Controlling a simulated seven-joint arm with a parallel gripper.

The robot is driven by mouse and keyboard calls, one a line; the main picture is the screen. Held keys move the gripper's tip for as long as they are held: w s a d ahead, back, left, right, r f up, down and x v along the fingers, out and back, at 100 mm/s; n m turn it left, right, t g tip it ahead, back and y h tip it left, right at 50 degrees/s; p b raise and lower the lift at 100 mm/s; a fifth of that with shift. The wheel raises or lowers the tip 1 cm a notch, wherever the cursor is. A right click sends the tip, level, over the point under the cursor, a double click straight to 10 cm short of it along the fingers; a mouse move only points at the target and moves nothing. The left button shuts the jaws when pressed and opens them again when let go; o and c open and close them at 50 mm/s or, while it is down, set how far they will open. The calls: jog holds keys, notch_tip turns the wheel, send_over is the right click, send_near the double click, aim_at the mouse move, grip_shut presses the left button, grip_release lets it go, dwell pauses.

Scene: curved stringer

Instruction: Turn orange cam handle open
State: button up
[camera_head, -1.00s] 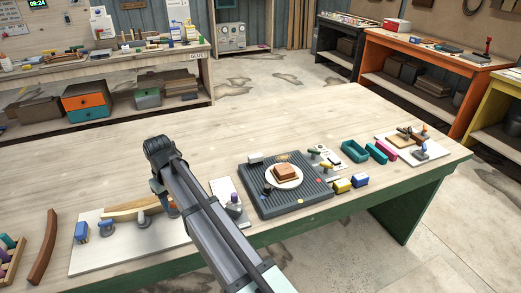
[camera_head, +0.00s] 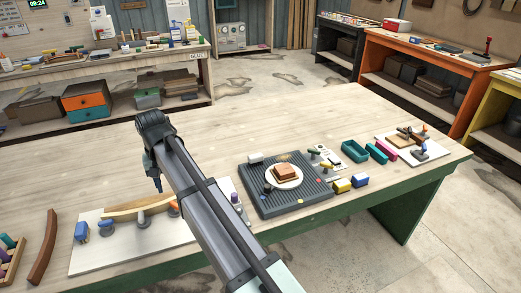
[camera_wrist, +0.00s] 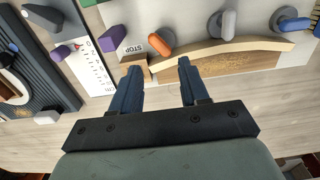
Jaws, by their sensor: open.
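The orange cam handle (camera_wrist: 158,45) sits on a grey round base at one end of the curved wooden stringer (camera_wrist: 222,53) in the wrist view. In the head view only a bit of the orange handle (camera_head: 174,207) shows beside my arm. My gripper (camera_wrist: 159,66) is open and empty, with its two blue fingers apart and the orange handle showing beyond the gap between their tips. In the head view my gripper (camera_head: 157,187) hangs above the table behind the stringer (camera_head: 137,208). A block marked STOP (camera_wrist: 132,46) lies beside the orange handle.
A grey cam handle (camera_wrist: 229,25) and a blue one (camera_wrist: 294,24) stand along the stringer. A purple handle (camera_wrist: 60,53) is near the ruler strip. A ribbed grey plate (camera_head: 311,195) with a white dish stands right of my arm.

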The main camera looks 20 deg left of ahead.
notch_tip(320, 180, up, 6)
jog(key=w+d+f+m+y, duration=0.1)
jog(key=w+d+f, duration=0.1)
jog(key=w+d, duration=0.4)
jog(key=w+d+f+m+y, duration=0.1)
jog(key=w+d+f, duration=0.2)
jog(key=w, duration=1)
jog(key=w+d+f+m+t+y, duration=0.1)
jog(key=w+d+f+y, duration=0.1)
jog(key=w+d, duration=0.6)
jog(key=shift+w+d+f, duration=0.35)
jog(key=shift+w+f, duration=0.05)
jog(key=shift+w, duration=0.25)
